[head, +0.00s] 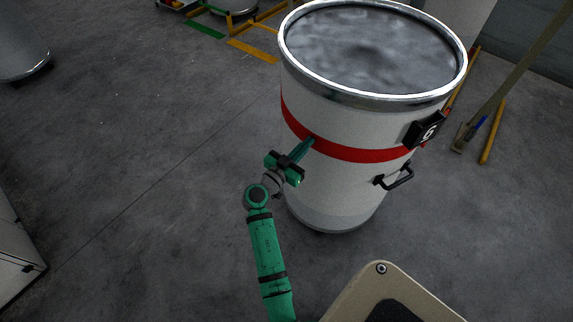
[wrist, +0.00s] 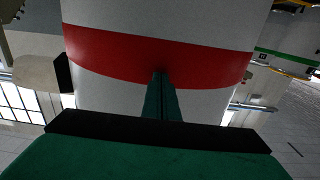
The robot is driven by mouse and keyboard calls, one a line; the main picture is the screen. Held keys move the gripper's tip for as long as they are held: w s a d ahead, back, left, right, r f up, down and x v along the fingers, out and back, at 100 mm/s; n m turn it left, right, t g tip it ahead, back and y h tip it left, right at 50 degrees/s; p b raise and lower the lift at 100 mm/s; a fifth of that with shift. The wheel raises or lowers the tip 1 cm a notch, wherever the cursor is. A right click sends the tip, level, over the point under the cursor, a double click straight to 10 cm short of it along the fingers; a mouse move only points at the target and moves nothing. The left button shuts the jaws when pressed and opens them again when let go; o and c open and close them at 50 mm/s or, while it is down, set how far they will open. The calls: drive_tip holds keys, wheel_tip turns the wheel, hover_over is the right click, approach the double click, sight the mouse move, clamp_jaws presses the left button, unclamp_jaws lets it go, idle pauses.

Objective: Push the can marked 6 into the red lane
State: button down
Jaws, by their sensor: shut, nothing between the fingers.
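The can marked 6 (head: 335,178) is a large white drum with a red band, a metal rim and grey fluffy fill at its open top. It stands upright on the floor right of centre in the head view. Its black 6 plate and a black handle are on its right side. My gripper (head: 308,146) is shut and empty, with its fingertips at the can's red band on the left side, seemingly touching it. In the wrist view the shut fingers (wrist: 162,85) point at the red band of the can (wrist: 190,22). No red lane can be made out.
Green (head: 205,29) and yellow (head: 252,51) floor strips lie behind the can at the upper left. A broom (head: 500,95) and a yellow bar (head: 492,132) are at the right. Another can (head: 20,45) stands at the far left. The floor left of the can is clear.

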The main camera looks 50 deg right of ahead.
drive_tip(key=shift+d, duration=1.05)
drive_tip(key=d, duration=1.6)
drive_tip(key=shift+w, duration=0.1)
drive_tip(key=d, duration=1.6)
drive_tip(key=shift+w, duration=0.2)
drive_tip(key=shift+a, duration=0.1)
drive_tip(key=a, duration=1.2)
drive_tip(key=shift+s, duration=0.45)
